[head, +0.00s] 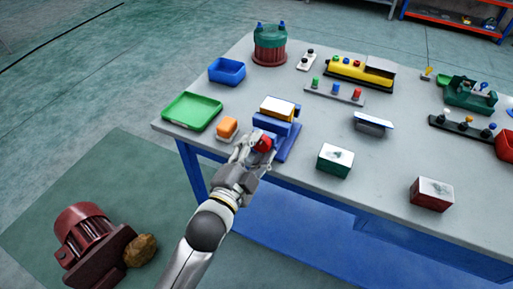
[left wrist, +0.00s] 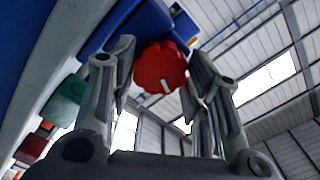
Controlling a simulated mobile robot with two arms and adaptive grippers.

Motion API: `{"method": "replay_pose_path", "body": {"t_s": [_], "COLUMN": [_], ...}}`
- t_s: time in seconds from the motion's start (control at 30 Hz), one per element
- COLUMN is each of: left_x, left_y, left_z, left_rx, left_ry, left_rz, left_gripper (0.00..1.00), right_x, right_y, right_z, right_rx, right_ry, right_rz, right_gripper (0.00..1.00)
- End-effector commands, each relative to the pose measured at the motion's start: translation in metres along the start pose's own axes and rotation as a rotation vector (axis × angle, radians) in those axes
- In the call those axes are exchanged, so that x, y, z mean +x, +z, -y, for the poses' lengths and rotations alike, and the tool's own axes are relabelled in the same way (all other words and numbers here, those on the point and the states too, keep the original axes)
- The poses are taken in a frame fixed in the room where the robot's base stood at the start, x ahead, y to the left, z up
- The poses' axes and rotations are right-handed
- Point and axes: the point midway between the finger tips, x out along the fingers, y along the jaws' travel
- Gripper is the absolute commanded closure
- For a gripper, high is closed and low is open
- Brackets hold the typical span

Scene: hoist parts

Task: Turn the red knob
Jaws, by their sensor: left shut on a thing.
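The red knob (head: 264,144) is on the front of a blue device (head: 283,126) near the table's left front edge. In the left wrist view the red knob (left wrist: 160,66) is scalloped, with a white mark on its lower rim, and sits against a blue body. My left gripper (head: 255,147) reaches it from the front edge, with its fingers on both sides of the knob and shut on it. In the left wrist view my gripper's fingers (left wrist: 162,78) flank the knob. My right gripper is not in view.
A dark red motor (head: 88,238) is on the floor.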

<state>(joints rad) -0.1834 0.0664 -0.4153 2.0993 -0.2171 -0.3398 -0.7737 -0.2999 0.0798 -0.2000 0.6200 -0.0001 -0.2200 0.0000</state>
Motion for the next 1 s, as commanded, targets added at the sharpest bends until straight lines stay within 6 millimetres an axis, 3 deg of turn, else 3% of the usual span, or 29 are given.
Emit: {"method": "replay_pose_path", "body": {"t_s": [0.47, 1.0], "left_x": [0.0, 0.0], "left_y": [-0.002, -0.002], "left_z": [0.001, 0.001], "left_rx": [-0.163, -0.662], "left_ry": [0.003, 0.003], "left_rz": [0.002, 0.004], "left_gripper": [0.79, 0.79], "right_x": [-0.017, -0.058], "right_y": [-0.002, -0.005], "right_z": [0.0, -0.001], "right_rx": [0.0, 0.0], "right_ry": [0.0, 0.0], "right_rz": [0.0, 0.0], "right_gripper": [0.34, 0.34]}}
